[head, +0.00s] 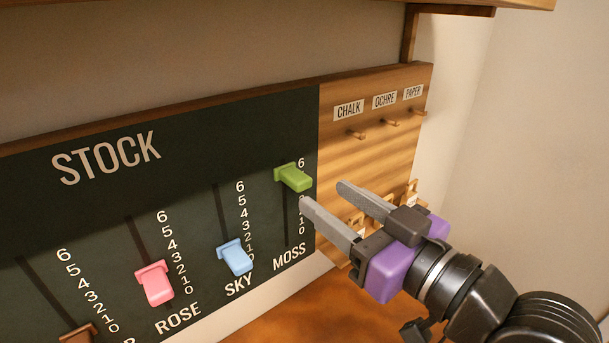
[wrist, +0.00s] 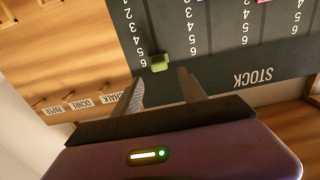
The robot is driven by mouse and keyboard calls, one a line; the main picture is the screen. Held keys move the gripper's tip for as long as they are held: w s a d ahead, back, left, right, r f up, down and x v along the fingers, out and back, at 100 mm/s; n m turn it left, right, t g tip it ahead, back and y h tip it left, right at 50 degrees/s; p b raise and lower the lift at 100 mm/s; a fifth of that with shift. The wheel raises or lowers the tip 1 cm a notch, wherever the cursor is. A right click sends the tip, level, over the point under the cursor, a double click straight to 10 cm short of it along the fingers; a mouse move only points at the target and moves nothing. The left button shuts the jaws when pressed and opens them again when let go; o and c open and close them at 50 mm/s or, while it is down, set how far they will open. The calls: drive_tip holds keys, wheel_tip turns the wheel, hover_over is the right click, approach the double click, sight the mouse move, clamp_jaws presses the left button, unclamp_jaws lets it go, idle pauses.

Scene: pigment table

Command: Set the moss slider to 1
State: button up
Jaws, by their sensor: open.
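The moss slider is a green knob (head: 294,177) on the rightmost slot of the dark STOCK board (head: 110,205). It stands high in its slot, close to the 6 mark. My gripper (head: 320,193) is open, its two grey fingers pointing at the board just right of and below the green knob. In the wrist view the green knob (wrist: 160,63) shows beyond the fingertips, roughly between the two fingers (wrist: 160,80). Nothing is between the jaws, and they look apart from the knob. In the head view a finger hides part of the moss scale's middle numbers.
A blue sky slider (head: 235,257), a pink rose slider (head: 154,284) and a brown slider (head: 80,334) are left of moss. A wooden panel (head: 385,155) with pegs labelled CHALK, OCHRE and PAPER adjoins on the right. A wooden shelf (head: 480,3) overhangs above.

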sight(306, 184)
drive_tip(key=shift+p+x, duration=0.9)
drive_tip(key=shift+x, duration=3)
drive_tip(key=shift+f, duration=0.1)
clamp_jaws()
